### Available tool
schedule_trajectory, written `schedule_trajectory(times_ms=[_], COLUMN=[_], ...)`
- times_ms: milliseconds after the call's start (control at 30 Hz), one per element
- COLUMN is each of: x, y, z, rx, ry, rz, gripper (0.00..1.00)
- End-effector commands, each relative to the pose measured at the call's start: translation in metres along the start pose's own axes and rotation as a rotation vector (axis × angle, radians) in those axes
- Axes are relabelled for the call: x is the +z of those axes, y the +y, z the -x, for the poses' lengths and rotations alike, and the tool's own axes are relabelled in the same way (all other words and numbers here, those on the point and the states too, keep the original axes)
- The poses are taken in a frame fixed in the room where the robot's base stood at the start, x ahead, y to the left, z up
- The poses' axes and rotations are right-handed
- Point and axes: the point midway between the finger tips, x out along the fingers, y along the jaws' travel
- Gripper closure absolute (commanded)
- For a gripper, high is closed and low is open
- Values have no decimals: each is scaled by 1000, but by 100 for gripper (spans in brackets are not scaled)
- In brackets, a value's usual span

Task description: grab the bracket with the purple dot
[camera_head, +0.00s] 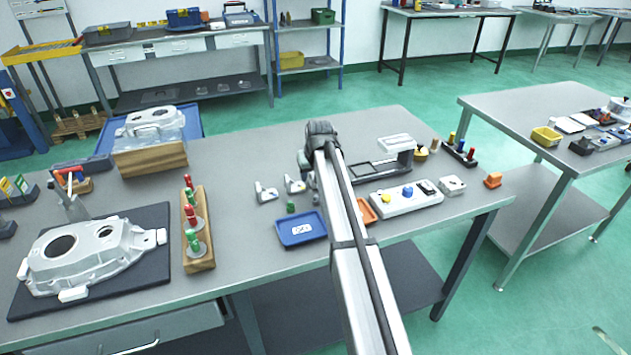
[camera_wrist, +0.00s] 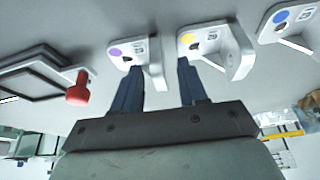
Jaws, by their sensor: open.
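In the wrist view the bracket with the purple dot (camera_wrist: 133,54) is a small light-grey casting with a flat plate, a dark hole and an upright wall. My gripper (camera_wrist: 154,66) is open and empty. Its left fingertip overlaps the lower edge of that bracket, and its right fingertip lies below the bracket with the yellow dot (camera_wrist: 215,45). I cannot tell whether the fingers touch either one. A bracket with a blue dot (camera_wrist: 287,22) is at the upper right. In the head view two brackets (camera_head: 265,192) (camera_head: 295,184) stand left of my arm; their dots are unreadable, and my arm hides the fingers.
A red-knobbed part and dark frame (camera_wrist: 77,88) lie left of the purple-dot bracket. In the head view a blue tray (camera_head: 301,241), a wooden rack of red and green plugs (camera_head: 200,262) and a white button box (camera_head: 405,208) are nearby. The table is clear behind the brackets.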

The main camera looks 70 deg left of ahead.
Motion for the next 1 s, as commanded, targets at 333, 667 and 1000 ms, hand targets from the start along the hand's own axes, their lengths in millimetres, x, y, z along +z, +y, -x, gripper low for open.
schedule_trajectory(times_ms=[333, 667, 1000], x=[0, 0, 0], y=[0, 0, 0], z=[-5, -4, -4], rx=[0, 0, 0], ry=[0, 0, 0], rz=[0, 0, 0], gripper=[64, 96, 100])
